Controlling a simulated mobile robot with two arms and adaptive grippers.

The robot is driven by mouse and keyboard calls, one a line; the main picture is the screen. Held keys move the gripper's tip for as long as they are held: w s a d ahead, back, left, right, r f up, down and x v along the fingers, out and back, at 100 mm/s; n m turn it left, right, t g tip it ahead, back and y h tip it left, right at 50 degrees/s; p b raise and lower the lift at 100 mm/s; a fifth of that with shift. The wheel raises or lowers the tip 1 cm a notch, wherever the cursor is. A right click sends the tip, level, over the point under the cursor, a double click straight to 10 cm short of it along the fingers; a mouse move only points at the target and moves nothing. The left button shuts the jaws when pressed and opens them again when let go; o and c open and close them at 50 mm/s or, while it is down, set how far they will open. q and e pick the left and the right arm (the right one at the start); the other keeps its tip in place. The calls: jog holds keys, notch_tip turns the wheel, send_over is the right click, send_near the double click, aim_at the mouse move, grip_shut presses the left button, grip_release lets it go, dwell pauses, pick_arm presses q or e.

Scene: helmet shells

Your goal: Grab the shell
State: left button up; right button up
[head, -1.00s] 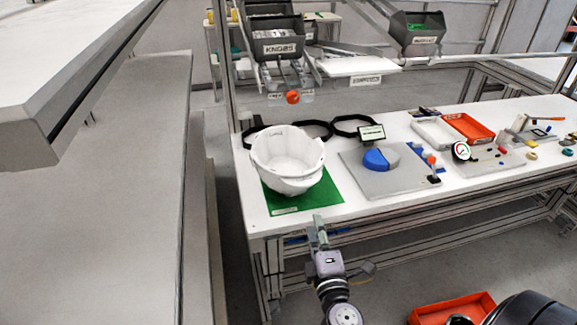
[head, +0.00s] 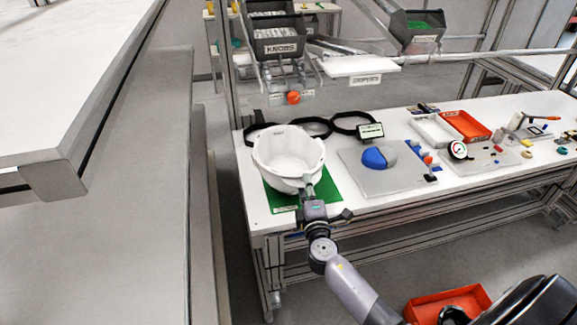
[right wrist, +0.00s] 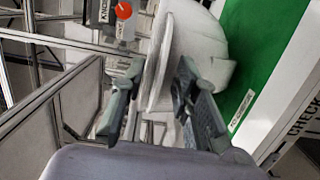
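A white helmet shell (head: 289,155) sits on a green mat (head: 278,201) at the left end of the white workbench. It looks open side up; I cannot tell if more than one shell is nested. My right gripper (head: 308,187) is at the shell's near lower side. In the right wrist view, the shell (right wrist: 205,60) has its rim between the two spread fingers of my right gripper (right wrist: 158,78). The fingers look open, with gaps beside the rim. My left gripper is not in view.
Black rings (head: 311,127) lie behind the shell. A grey board (head: 400,180) with a blue dome (head: 375,158) is to its right. An orange tray (head: 466,126) is farther right. Bins (head: 280,38) hang above the bench. A red crate (head: 447,303) stands on the floor.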

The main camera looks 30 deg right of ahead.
jog(key=shift+c, duration=0.2)
grip_shut()
jog(key=shift+r, duration=0.1)
dwell(0.9)
